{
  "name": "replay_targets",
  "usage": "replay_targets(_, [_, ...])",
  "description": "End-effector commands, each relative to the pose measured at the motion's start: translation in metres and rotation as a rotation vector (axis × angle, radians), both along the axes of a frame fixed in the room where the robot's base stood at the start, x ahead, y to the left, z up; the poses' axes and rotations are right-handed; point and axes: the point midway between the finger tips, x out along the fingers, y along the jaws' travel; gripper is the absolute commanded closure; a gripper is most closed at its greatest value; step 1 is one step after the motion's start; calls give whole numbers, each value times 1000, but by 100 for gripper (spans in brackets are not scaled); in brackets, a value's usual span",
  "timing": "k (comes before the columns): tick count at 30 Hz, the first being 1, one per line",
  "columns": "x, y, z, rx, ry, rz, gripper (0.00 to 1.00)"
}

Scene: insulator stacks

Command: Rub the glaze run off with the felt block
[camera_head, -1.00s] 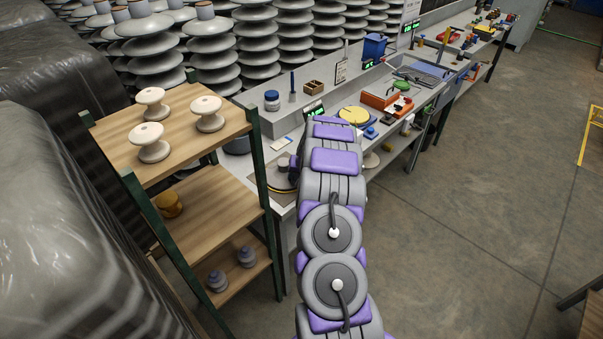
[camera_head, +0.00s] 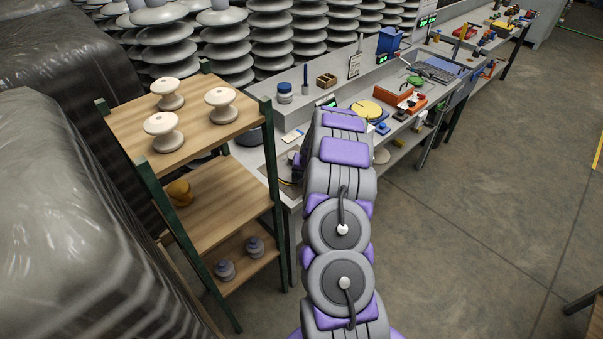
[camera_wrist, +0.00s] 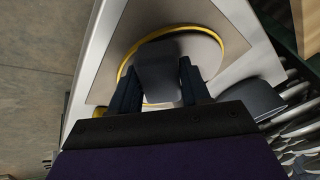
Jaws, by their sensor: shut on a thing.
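In the wrist view my gripper (camera_wrist: 158,64) has its two dark fingers on either side of a plain grey block (camera_wrist: 160,86), which looks like the felt block, and is shut on it. The block is over a pale round disc (camera_wrist: 205,50) with a yellow rim, lying on a brown-grey mat (camera_wrist: 112,80). I cannot tell whether the block touches the disc. No glaze run can be made out. In the head view my arm hides the gripper and most of the disc area at the near end of the workbench (camera_head: 278,152).
A wooden shelf rack (camera_head: 192,130) with several pale spool-shaped insulators on top stands left of my arm. A dark round vessel (camera_wrist: 250,98) is close beside the disc. Tools and a yellow disc (camera_head: 367,110) lie farther along the bench.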

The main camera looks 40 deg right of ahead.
Motion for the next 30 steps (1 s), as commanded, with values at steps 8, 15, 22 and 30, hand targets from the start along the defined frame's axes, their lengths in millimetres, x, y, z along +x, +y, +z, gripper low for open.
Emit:
replay_targets(8, [-8,-1,27,-1,-3,-1,78])
replay_targets(15, [-15,-2,48,-3,-4,-1,78])
replay_targets(22, [-18,-2,54,-2,-3,-1,78])
replay_targets(30, [-18,-2,56,-2,-3,-1,78])
